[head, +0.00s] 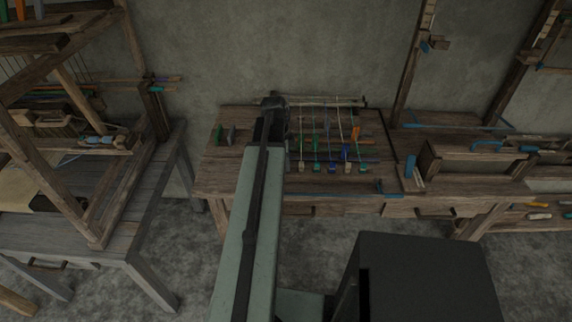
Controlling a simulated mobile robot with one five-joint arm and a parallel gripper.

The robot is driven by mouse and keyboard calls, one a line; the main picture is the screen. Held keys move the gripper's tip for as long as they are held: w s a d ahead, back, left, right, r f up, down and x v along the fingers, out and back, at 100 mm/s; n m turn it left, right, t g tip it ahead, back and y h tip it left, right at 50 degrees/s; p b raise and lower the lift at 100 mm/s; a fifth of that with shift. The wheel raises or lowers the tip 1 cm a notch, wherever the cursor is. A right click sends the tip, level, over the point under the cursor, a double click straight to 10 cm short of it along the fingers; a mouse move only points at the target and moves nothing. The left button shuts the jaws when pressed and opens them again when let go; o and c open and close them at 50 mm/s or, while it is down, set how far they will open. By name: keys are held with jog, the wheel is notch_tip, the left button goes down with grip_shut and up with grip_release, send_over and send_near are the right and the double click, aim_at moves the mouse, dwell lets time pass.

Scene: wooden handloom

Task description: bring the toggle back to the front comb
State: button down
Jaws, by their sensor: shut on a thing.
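A row of small toggles (332,168) in green, blue and pale wood hangs at the ends of cords along the front comb (370,160), a dark bar on the workbench. The cords run back to a pale rail (325,101) at the bench's rear. My gripper (273,103) is beside the left end of that rail, beyond the row of toggles. It is shut on a toggle, but its fingertips and the held toggle are mostly hidden by my own arm. My arm also covers the left end of the front comb.
The wooden workbench (212,170) has small green and grey pieces at its left and an orange piece (355,134) at the right of the cords. A wooden loom (75,150) stands at the left.

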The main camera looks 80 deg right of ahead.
jog(key=c, duration=1.4)
grip_release()
jog(key=shift+r, duration=0.15)
jog(key=r+p, duration=0.5)
jog(key=w+r+p, duration=0.1)
jog(key=r+p, duration=0.1)
jog(key=shift+w+a+r+p, duration=0.1)
jog(key=shift+r+p, duration=0.15)
jog(key=shift+p, duration=0.15)
